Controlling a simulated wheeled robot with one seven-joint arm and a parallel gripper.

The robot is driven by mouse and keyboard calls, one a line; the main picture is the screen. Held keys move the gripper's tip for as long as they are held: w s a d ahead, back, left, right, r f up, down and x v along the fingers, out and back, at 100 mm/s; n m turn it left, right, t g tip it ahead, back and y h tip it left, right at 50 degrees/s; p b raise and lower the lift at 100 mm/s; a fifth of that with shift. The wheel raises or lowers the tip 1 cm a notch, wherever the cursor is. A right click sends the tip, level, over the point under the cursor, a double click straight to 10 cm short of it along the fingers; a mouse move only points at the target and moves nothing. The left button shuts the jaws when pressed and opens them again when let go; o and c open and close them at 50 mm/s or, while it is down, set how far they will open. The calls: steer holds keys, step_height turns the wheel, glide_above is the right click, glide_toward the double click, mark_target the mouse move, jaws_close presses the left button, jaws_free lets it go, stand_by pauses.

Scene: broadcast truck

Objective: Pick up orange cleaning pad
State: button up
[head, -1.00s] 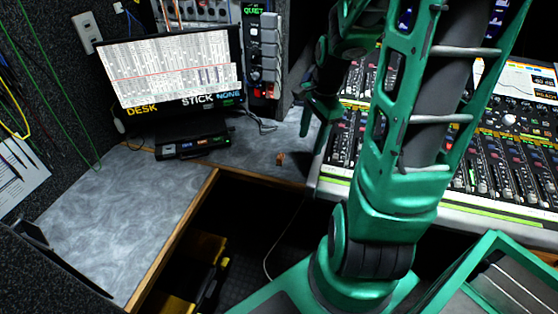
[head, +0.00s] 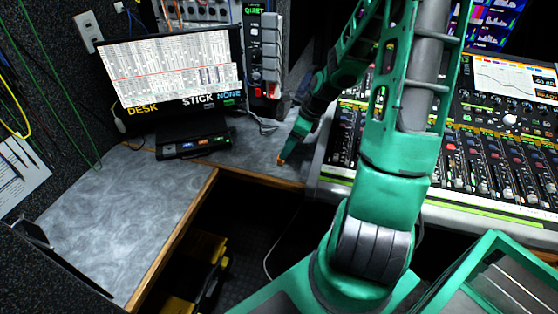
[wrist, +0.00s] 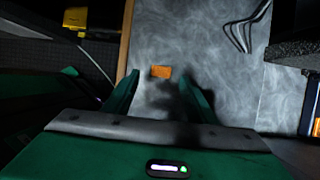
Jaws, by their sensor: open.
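The orange cleaning pad (wrist: 161,72) lies flat on the grey desk near its wooden edge, small and rectangular in the wrist view. In the head view a bit of the pad (head: 280,161) shows at the tip of my gripper (head: 288,152), which hides most of it. In the wrist view my gripper (wrist: 160,88) is open and empty, its two green fingers on either side of and short of the pad. I cannot tell the height of the fingers above the desk.
The grey desk (head: 130,215) has a wooden front edge (head: 180,234). A black device (head: 194,144) stands below the monitor (head: 172,68). The mixing console (head: 480,170) is right of the gripper. Cables (wrist: 238,28) lie on the desk beyond the pad.

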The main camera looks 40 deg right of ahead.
steer(key=shift+x, duration=2.7)
steer(key=shift+s+d, duration=0.1)
steer(key=shift+d, duration=0.1)
steer(key=c, duration=1.2)
steer(key=shift+c, duration=0.2)
steer(key=shift+r, duration=0.6)
steer(key=r, duration=0.1)
steer(key=a+r, duration=0.1)
steer(key=r, duration=0.1)
steer(key=shift+s+r, duration=0.15)
steer(key=shift+r, duration=0.15)
steer(key=s+a+r, duration=0.2)
steer(key=a+r, duration=0.4)
steer(key=a, duration=0.4)
steer(key=shift+s+a, duration=0.15)
steer(key=shift+s, duration=0.15)
